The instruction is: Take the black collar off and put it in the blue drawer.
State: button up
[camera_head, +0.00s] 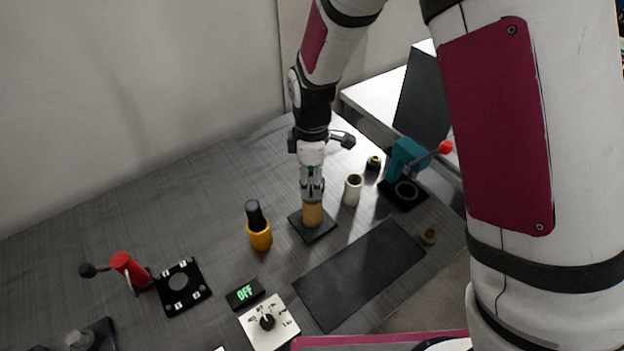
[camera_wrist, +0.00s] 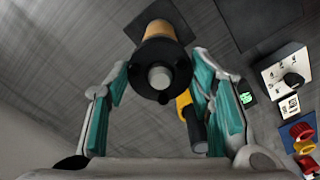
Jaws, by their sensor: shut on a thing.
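The black collar (camera_wrist: 149,54) is a dark ring around a pale post end (camera_wrist: 160,77), above a tan cylinder (camera_head: 312,214). The cylinder stands upright on a dark square base (camera_head: 301,226). My gripper (camera_head: 312,192) points down at the cylinder's top, its teal-padded fingers on either side of the collar in the wrist view (camera_wrist: 161,68), shut on it. In the head view the fingers hide the collar. The blue drawer is not clearly seen; red, yellow and blue parts (camera_wrist: 302,140) show at the wrist view's right edge, too cropped to tell.
A yellow bottle with a black top (camera_head: 260,238) and a white cylinder (camera_head: 352,190) stand close by. A dark mat (camera_head: 360,272), a dial box (camera_head: 282,326), an OFF display (camera_head: 245,293), a red clamp (camera_head: 128,267) and a teal press (camera_head: 402,158) surround them.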

jog(key=shift+r, duration=0.65)
notch_tip(320, 180, up, 2)
jog(key=shift+w+r+b, duration=0.1)
jog(key=shift+r+b, duration=0.05)
jog(key=shift+b, duration=0.25)
jog(key=s+d+r, duration=0.1)
jog(key=s+d, duration=0.1)
jog(key=s, duration=1.4)
jog(key=shift+r+b, duration=0.15)
jog(key=shift+b, duration=0.15)
jog(key=shift+r+p, duration=0.35)
jog(key=shift+r, duration=0.05)
